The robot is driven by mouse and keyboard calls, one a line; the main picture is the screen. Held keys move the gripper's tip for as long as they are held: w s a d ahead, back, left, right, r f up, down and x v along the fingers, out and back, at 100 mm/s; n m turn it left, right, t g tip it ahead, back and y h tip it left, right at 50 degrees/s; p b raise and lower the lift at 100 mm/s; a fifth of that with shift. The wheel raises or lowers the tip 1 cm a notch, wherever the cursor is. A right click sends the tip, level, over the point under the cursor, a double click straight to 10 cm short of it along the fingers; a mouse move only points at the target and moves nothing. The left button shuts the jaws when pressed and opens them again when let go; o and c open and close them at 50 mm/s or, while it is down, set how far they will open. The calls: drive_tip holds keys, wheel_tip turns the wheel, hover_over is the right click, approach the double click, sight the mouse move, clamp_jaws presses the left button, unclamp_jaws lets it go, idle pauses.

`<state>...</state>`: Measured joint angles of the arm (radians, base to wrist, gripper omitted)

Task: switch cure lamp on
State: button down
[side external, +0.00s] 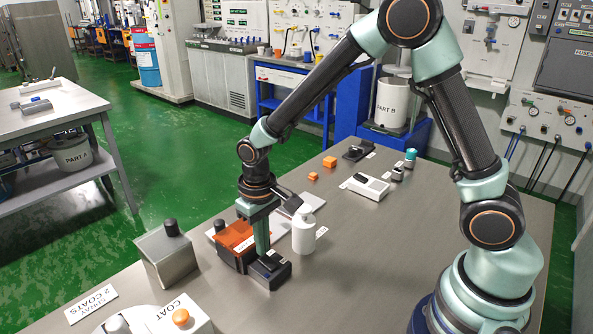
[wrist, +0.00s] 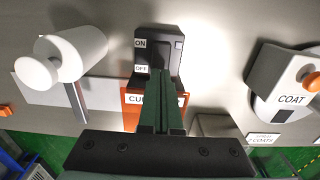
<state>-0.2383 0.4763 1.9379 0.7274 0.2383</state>
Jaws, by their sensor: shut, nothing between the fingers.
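The cure lamp (side external: 232,240) is a dark box with an orange top on the bench. Its orange face with a partly hidden label starting "CU" shows in the wrist view (wrist: 131,97). A black switch box (side external: 272,277) sits in front of it, and its ON and OFF labels show in the wrist view (wrist: 142,56). My gripper (side external: 263,253) is shut and empty, pointing down at the switch box. In the wrist view its fingertips (wrist: 162,72) overlap the OFF end of the switch. I cannot tell whether they touch, and the rocker is partly hidden.
A white bottle (side external: 304,236) stands close to the right of my gripper. A grey metal box (side external: 166,259) with a black knob is to the left. A white COAT box (side external: 180,318) with an orange button is at the front. The bench's right front is clear.

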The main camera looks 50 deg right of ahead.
drive_tip(key=shift+f, duration=0.95)
idle(0.7)
drive_tip(key=shift+r, duration=3.55)
